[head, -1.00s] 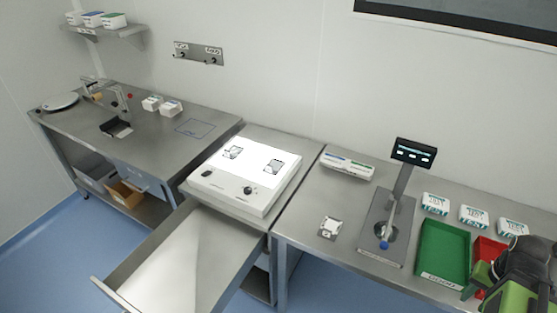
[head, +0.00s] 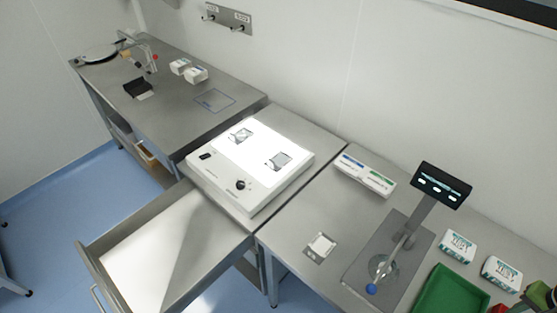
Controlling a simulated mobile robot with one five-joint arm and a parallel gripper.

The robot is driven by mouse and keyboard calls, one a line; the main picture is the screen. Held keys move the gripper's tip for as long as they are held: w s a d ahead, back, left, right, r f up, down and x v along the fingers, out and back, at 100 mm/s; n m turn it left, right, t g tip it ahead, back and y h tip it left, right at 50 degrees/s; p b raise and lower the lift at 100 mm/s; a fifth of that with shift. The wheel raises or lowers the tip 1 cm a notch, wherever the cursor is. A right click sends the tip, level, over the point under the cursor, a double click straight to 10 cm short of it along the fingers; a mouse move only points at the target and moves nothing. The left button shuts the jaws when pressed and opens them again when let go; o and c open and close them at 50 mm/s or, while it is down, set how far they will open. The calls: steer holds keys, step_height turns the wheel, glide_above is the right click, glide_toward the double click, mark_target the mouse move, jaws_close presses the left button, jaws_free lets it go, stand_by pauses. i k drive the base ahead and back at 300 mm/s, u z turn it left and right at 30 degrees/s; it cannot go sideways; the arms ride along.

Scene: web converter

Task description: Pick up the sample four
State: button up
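No label reading sample four is legible. Two small greyish flat samples lie on the lit white panel of the light box (head: 215,190): a left one (head: 241,136) and a right one (head: 278,161). Another small white flat piece (head: 322,244) lies on a grey plate on the right bench, left of the test stand. Several white boxes with print stand at the right, including one (head: 457,245) and another (head: 501,272). A dark and green piece, which seems part of my arm, shows at the bottom right corner. My gripper's fingers are not visible.
The test stand (head: 440,186) with a lit display rises from the right bench. A green tray (head: 445,292) lies to its right. A long white box (head: 364,176) lies behind. An open drawer (head: 170,250) juts out below the light box. Blue floor (head: 75,215) is clear at left.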

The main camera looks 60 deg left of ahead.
mark_target(280, 159)
steer(key=u, duration=0.8)
steer(key=k, duration=0.15)
steer(key=u, duration=2.6)
steer(key=i, duration=1)
steer(key=u, duration=0.15)
steer(key=k, duration=0.8)
steer(key=z, duration=0.2)
steer(key=i, duration=0.8)
steer(key=u, duration=0.15)
